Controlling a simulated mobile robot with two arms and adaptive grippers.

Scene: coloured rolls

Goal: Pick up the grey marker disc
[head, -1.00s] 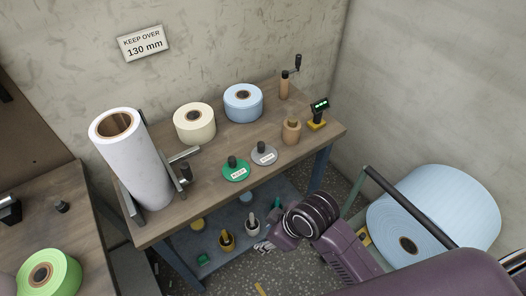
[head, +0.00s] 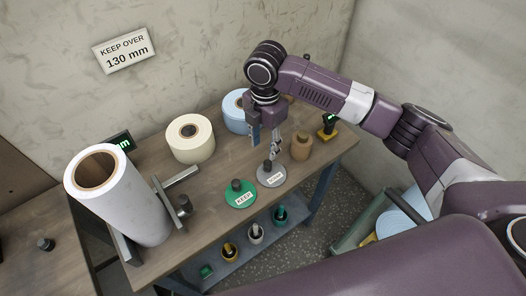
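The grey marker disc (head: 272,179) lies on the wooden bench, with a dark knob on top and a white label too small to read. The green disc (head: 241,199), labelled KEEP, lies just to its left. My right gripper (head: 264,151) reaches in from the right and points down above the grey disc. Its two fingers are apart with nothing between them. One finger's tip shows close by the grey disc's knob; whether it touches I cannot tell. My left gripper is out of view.
On the bench (head: 215,187) stand a cream roll (head: 190,148), a partly hidden blue roll (head: 234,118), a tan bottle-like object (head: 301,147) and a large white roll (head: 128,208). A lower shelf (head: 252,258) holds several small knobbed pieces.

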